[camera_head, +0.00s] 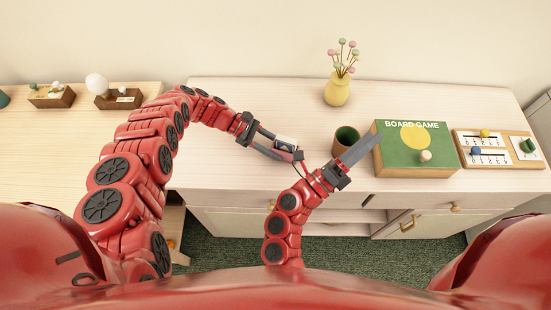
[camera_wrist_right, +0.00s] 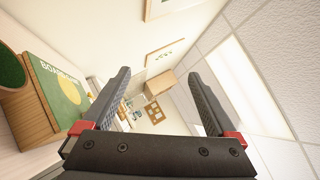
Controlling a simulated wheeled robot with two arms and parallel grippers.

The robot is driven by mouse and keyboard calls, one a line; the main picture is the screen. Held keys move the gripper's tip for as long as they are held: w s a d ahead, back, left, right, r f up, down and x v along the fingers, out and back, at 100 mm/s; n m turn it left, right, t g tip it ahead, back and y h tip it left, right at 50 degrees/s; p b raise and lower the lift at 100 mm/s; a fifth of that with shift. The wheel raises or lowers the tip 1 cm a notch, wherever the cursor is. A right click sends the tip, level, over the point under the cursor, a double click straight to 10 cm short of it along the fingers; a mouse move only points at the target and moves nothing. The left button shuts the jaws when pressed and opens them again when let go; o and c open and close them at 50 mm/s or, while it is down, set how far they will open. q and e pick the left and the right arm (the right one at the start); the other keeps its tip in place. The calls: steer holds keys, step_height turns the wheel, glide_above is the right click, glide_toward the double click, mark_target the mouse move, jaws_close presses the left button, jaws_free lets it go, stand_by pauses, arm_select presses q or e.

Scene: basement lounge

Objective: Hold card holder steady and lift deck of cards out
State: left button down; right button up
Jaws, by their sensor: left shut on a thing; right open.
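My left gripper (camera_head: 283,153) is shut on a small dark and white object, which looks like the card holder (camera_head: 286,141), on the cabinet top. The deck of cards cannot be told apart from the holder at this size, and the fingers hide part of it. My right gripper (camera_head: 376,141) is open and empty, to the right of the holder and apart from it. It points away toward the board game box. In the right wrist view its two fingers (camera_wrist_right: 160,75) are spread with nothing between them.
The cabinet top behind the holder is clear.

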steer(key=w+a+f+m+y, duration=0.3)
steer(key=a+f+y, duration=0.4)
steer(key=a, duration=0.1)
steer(key=m+g+y, duration=0.1)
steer(key=m+y, duration=0.3)
steer(key=y, duration=0.3)
glide_toward(289, 138)
step_height(289, 138, down, 2)
steer(key=x, duration=1.2)
steer(key=shift+w+a+f, duration=0.25)
steer(key=shift+w+f, duration=0.05)
steer(key=shift+f, duration=0.05)
steer(key=shift+c, duration=0.3)
steer(key=c, duration=1.1)
steer(key=shift+r, duration=5.55)
arm_select(q)
steer(key=shift+c, duration=1.3)
jaws_free()
